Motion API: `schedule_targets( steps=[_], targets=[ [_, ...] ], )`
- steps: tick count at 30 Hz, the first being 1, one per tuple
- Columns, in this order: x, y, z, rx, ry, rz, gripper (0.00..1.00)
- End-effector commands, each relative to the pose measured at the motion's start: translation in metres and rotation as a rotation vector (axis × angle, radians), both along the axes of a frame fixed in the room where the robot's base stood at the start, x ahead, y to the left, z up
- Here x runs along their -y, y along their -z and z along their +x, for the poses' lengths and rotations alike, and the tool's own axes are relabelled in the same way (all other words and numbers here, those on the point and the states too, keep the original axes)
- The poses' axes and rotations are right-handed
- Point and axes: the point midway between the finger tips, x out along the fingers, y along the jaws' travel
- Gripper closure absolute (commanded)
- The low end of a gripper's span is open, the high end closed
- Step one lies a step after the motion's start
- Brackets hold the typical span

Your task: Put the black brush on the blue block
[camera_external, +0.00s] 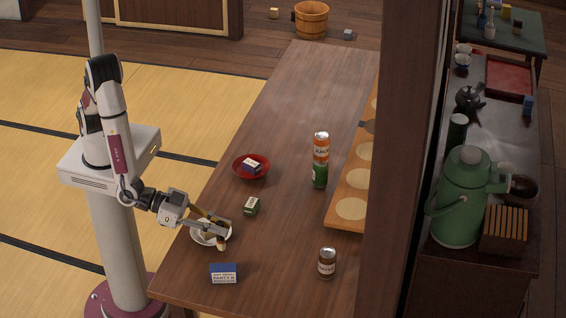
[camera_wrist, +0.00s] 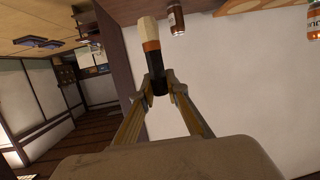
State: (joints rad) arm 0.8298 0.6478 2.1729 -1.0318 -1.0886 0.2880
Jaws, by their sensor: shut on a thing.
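My gripper (camera_external: 226,230) is shut on the black brush (camera_external: 221,243) over the right side of the white plate, near the table's front left. In the wrist view, my gripper (camera_wrist: 160,88) pinches the brush (camera_wrist: 154,64) by its dark part; an orange band and pale tip extend beyond the fingers. A blue block (camera_external: 224,273) with a white label lies on the table in front of the plate, apart from the gripper. The block is not clear in the wrist view. Whether the brush touches the plate cannot be told.
The white plate (camera_external: 196,239) lies under the gripper. Bare table lies between block and jar.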

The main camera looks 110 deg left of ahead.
Motion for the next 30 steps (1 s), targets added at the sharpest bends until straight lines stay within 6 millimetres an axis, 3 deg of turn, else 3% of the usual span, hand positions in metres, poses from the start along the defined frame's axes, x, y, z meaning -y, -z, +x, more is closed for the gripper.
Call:
schedule_targets(
  steps=[9, 23, 30],
  targets=[
    [0.000, 0.030, 0.000, 0.000, 0.000, 0.001, 1.00],
    [0.000, 0.033, 0.000, 0.001, 0.000, 0.000, 1.00],
    [0.000, 0.048, 0.000, -0.001, 0.001, 0.003, 1.00]
  ],
)
